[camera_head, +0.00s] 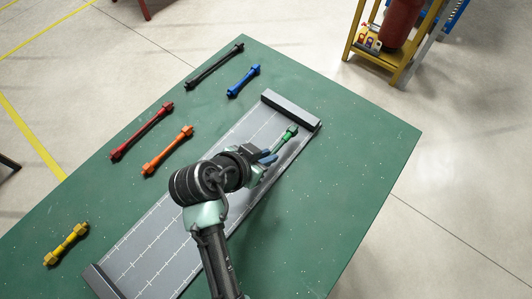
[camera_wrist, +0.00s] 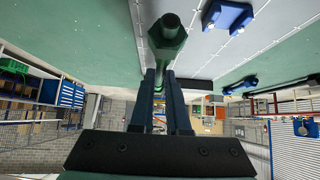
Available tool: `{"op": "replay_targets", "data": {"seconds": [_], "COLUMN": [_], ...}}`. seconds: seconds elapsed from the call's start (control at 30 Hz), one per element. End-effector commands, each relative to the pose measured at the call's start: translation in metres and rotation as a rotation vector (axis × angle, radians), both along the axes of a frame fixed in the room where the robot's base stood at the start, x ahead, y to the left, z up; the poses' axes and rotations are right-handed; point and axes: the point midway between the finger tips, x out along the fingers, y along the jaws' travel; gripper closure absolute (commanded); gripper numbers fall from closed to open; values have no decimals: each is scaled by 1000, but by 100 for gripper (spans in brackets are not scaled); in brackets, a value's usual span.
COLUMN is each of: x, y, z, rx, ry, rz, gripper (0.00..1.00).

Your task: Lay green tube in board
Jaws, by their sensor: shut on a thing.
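The green tube (camera_head: 286,136) has a thicker collar at its end and lies over the far right part of the grey board (camera_head: 150,252). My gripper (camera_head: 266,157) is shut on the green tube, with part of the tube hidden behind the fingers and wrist. In the wrist view, the green tube (camera_wrist: 166,40) extends out from between the two dark fingers of my gripper (camera_wrist: 160,80). The board has pale marked lines along it and a dark raised block at each end. I cannot tell whether the tube touches the board or is held just above it.
On the green table (camera_head: 350,200) lie a black tube (camera_head: 214,66), a blue tube (camera_head: 243,81), a red tube (camera_head: 141,132), an orange tube (camera_head: 167,151) and a yellow tube (camera_head: 66,244), all left of the board. The table right of the board is clear.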

Motion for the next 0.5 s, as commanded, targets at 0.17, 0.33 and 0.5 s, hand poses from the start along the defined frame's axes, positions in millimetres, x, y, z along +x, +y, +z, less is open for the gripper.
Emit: {"op": "replay_targets", "data": {"seconds": [0.17,0.33,0.5], "x": [0,0,0], "y": [0,0,0], "z": [-5,-9,-14], "rx": [-1,-1,-1], "ry": [-1,-1,-1], "rz": [0,0,0], "gripper": [100,100,100]}}
